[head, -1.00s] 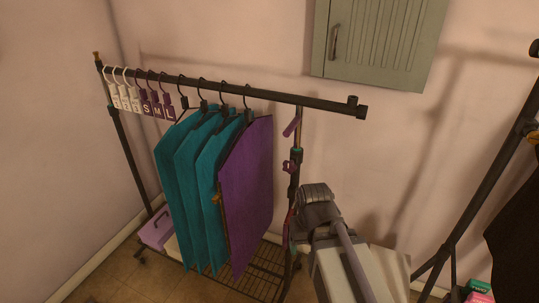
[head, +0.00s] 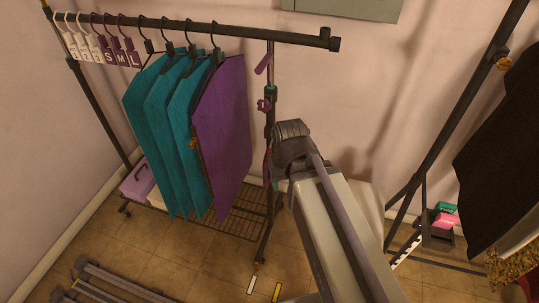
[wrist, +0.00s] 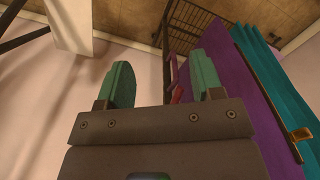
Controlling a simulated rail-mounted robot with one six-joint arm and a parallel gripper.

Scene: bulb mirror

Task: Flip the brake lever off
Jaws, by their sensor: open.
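A wheeled garment rack stands against the wall, with its right post (head: 269,130) just left of my arm. My gripper (wrist: 162,72) has two green fingers, spread wide with nothing held. A dark post and a small red-purple part (wrist: 177,92) show beyond the gap between them, near the right finger. In the head view my arm mostly hides the gripper, which is close to the right post.
Teal garments (head: 165,120) and a purple one (head: 222,140) hang left of the post, above a wire shelf (head: 245,212). A second rack (head: 455,110) with a dark garment stands right. White and yellow strips (head: 277,291) mark the floor. Rails (head: 115,283) lie lower left.

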